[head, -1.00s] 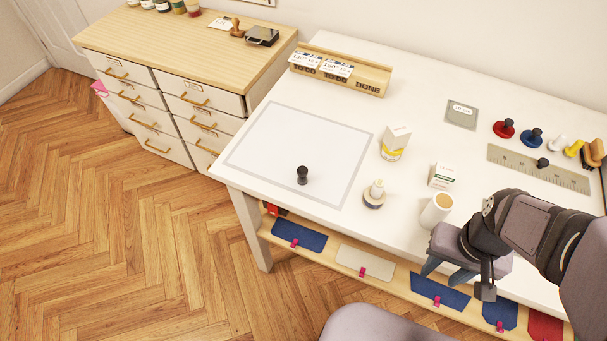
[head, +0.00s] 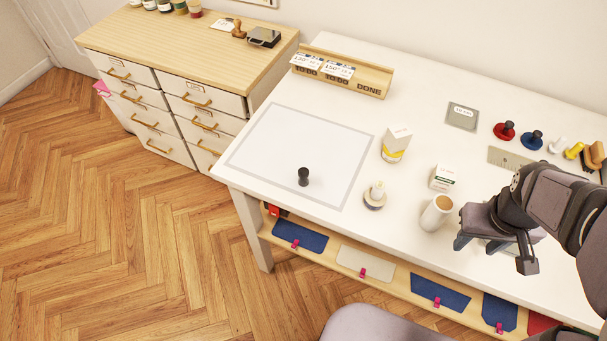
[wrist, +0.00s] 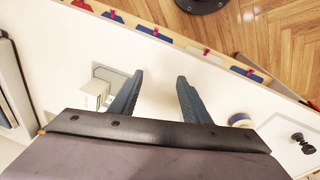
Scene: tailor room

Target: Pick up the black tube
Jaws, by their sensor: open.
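The black tube (head: 303,177) stands upright on the white outlined mat (head: 275,125) at the table's left side. It also shows in the wrist view (wrist: 303,143) at the lower right, partly tilted by the viewpoint. My gripper (head: 479,244) is over the right front part of the table, well to the right of the tube. In the wrist view my gripper (wrist: 160,92) has its two dark blue fingers spread, with only bare white table between them.
A white cylinder with a tan top (head: 436,213) stands just left of my gripper. A small white box (head: 442,178), a ring-based piece (head: 375,196) and a taller carton (head: 396,145) stand between gripper and mat. Colored knobs (head: 532,139) and a ruler sit at the back right.

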